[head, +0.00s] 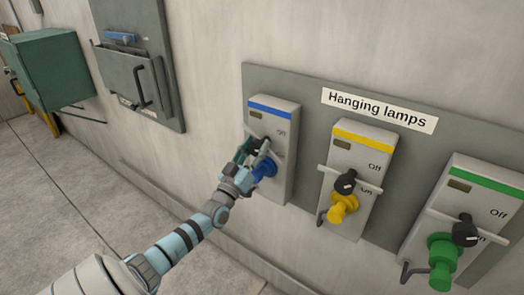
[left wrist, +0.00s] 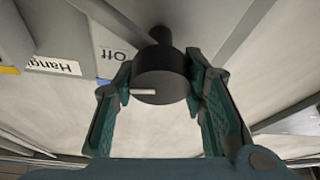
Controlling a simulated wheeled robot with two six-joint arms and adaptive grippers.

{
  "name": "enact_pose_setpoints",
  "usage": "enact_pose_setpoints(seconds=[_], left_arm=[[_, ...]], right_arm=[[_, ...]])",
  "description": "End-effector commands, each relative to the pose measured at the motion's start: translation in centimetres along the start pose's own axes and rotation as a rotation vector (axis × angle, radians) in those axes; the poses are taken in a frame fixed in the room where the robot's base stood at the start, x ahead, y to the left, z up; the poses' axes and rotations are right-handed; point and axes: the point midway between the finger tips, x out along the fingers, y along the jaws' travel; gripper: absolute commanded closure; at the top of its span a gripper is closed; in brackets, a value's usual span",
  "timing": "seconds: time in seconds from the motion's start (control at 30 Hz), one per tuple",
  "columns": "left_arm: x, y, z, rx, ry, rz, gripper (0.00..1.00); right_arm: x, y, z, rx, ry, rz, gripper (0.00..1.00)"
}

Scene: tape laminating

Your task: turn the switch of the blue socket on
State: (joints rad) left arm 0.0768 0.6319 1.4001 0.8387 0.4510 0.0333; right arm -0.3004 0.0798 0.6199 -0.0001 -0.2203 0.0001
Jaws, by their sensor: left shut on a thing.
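The blue socket (head: 284,118) is a grey box with a blue stripe on top, at the left of the "Hanging lamps" panel. A blue plug (head: 264,170) sits at its lower part. My left gripper (head: 254,150) is at the front of this socket. In the left wrist view its two teal fingers are on either side of the black round switch (left wrist: 160,80), shut on it. A white mark on the knob points to the left in that view. The word "Off" shows beside the knob. My right gripper is not in view.
The yellow socket (head: 361,144) and the green socket (head: 478,188) stand to the right, each with a black knob and a plug. A grey wall box (head: 135,80) and a green cabinet (head: 60,68) are at the left. The floor at lower left is clear.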

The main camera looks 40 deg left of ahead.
Motion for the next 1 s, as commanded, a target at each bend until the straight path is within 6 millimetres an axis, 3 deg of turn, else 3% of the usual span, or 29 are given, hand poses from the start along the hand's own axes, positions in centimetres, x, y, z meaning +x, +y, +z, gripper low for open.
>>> enact_pose_setpoints(seconds=[0.5,1.0], left_arm=[[0.0,0.0,0.0,0.453,0.006,0.187,1.00],[0.0,0.2,0.0,0.833,0.005,0.344,1.00]], right_arm=[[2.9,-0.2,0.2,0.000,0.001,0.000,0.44],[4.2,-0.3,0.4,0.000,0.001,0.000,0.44]])
